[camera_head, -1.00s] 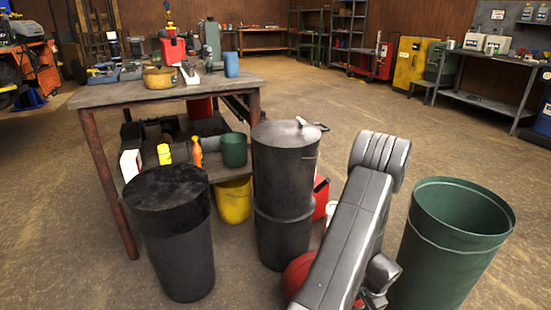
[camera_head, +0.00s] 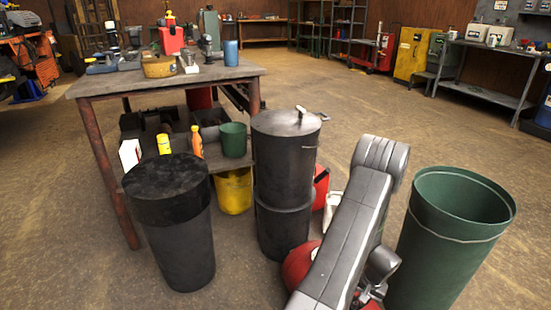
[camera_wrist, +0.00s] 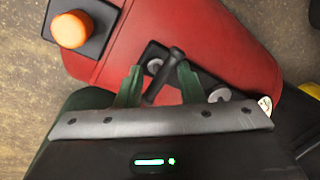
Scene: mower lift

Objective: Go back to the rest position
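My gripper (camera_wrist: 160,84) shows in the wrist view as two green fingers standing apart. A dark bar-like handle (camera_wrist: 166,72) lies between them in the picture; I see no clear contact with either finger. The handle is on a dark plate with round bolts, set on a red body (camera_wrist: 225,40). An orange knob (camera_wrist: 70,29) on a black box is at its upper left. In the head view my arm reaches down at lower centre right and hides my gripper. A red rounded thing (camera_head: 299,264) shows partly behind the arm.
A green bin (camera_head: 440,245) stands close to the arm's right. Dark drums (camera_head: 284,170) and a black bin (camera_head: 178,235) stand to its left. A cluttered workbench (camera_head: 115,83) is behind them. Open floor (camera_head: 370,105) lies beyond. A metal table (camera_head: 480,95) is far right.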

